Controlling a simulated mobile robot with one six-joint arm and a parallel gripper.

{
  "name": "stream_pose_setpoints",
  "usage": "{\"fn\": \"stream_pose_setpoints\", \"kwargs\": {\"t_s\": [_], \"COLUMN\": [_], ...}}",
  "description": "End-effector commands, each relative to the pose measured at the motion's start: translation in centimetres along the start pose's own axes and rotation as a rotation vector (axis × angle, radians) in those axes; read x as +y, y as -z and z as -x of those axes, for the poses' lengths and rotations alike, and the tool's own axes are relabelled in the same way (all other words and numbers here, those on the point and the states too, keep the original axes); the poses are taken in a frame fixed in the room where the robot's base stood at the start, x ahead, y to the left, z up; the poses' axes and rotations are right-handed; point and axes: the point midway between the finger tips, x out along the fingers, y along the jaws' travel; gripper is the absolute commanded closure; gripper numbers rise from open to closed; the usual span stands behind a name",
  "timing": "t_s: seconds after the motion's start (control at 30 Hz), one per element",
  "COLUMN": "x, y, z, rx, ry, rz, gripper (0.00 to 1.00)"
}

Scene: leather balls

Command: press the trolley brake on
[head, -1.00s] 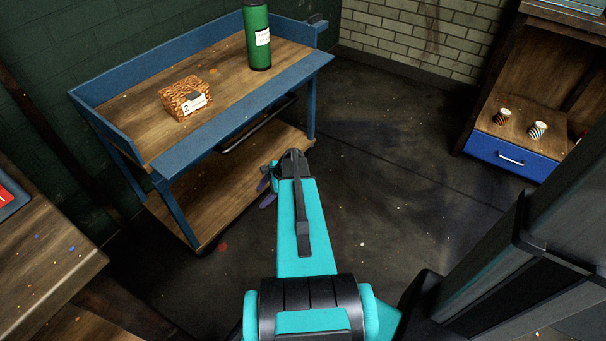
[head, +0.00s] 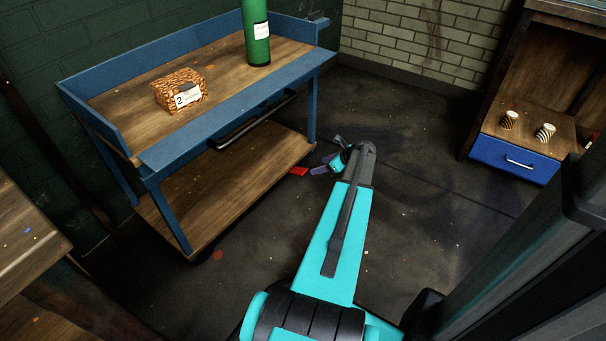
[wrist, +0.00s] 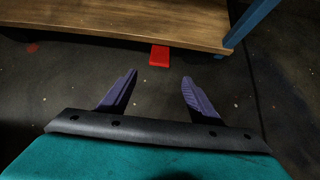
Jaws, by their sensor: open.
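The trolley (head: 235,165) is a blue-framed cart with wooden shelves, at the left of the head view. Its brake looks to be the small red pedal (head: 298,171) low at the edge of the lower shelf, near the right front leg. The red pedal (wrist: 159,55) also shows in the wrist view, just beyond the lower shelf's edge. My gripper (head: 322,165) is open and empty, low near the floor and just right of the pedal in the head view. In the wrist view its purple fingers (wrist: 158,84) are spread, with the pedal ahead of the gap and apart from them.
On the trolley top stand a green cylinder (head: 257,35) and a patterned box (head: 181,91) labelled 2. A cabinet with a blue drawer (head: 514,160) and two striped cups stands at right. A wooden bench (head: 28,235) is at left. The floor between is mostly clear.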

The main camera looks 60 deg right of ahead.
Motion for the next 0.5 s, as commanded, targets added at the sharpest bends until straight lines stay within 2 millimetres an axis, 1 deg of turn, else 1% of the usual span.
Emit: {"fn": "stream_pose_setpoints", "kwargs": {"t_s": [0.27,0.37,0.5], "x": [0.1,0.1,0.1], "y": [0.0,0.0,0.1], "z": [-0.2,-0.7,-1.9], "rx": [0.001,0.001,0.001], "ry": [-0.001,-0.002,-0.003], "rz": [0.002,0.003,0.003], "gripper": [0.42,0.42,0.42]}}
